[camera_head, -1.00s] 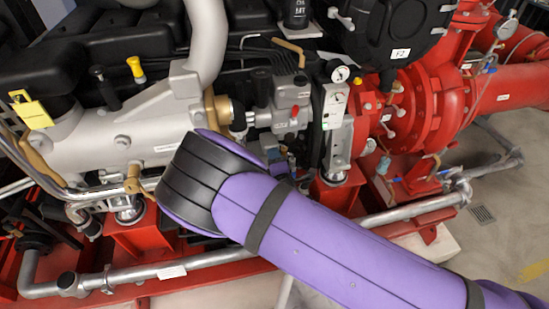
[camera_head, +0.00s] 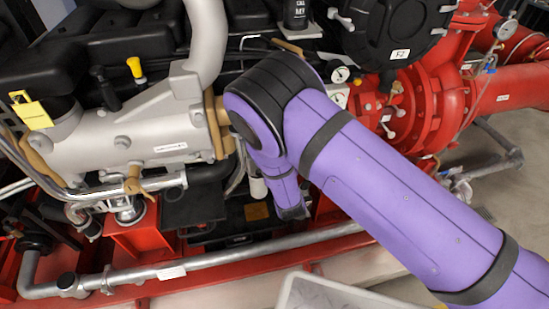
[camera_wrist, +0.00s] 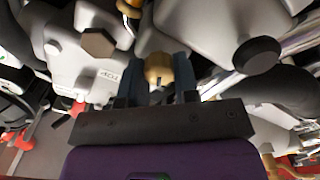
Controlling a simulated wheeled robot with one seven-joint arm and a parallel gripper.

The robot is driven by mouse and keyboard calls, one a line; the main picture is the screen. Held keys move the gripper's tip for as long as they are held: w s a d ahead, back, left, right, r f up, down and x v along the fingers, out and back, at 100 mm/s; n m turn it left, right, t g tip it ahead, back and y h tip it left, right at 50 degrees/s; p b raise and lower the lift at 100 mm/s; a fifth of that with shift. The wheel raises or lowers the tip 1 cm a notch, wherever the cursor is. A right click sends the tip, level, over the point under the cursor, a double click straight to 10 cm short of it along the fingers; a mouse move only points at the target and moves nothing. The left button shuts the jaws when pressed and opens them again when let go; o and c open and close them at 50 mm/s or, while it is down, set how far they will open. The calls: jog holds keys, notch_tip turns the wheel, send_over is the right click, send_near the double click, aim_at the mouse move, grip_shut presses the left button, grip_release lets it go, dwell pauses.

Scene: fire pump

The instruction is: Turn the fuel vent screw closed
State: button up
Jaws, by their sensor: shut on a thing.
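In the wrist view, my gripper (camera_wrist: 157,82) has one dark finger on each side of a small brass-coloured knob (camera_wrist: 158,67). It is shut on this knob, which appears to be the fuel vent screw. The knob stands between light grey castings, and its lower part is hidden by the gripper. How far the screw is turned cannot be told. In the head view, my purple arm reaches in from the lower right and bends down at the middle of the engine. The arm hides the gripper and the screw there.
A grey engine casting (camera_head: 135,130) with a yellow tag (camera_head: 33,113) lies left of my arm. A red pump housing (camera_head: 425,115) and a gauge (camera_head: 340,75) are to the right. A grey pipe (camera_head: 215,260) crosses the front. A hexagonal bolt head (camera_wrist: 98,43) sits near the gripper.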

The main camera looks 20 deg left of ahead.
jog(key=m, duration=0.5)
jog(key=shift+d, duration=0.1)
dwell(0.4)
jog(key=shift+f, duration=0.1)
jog(key=o, duration=0.9)
jog(key=v, duration=1)
jog(key=shift+s+d, duration=0.2)
jog(key=shift+s, duration=0.15)
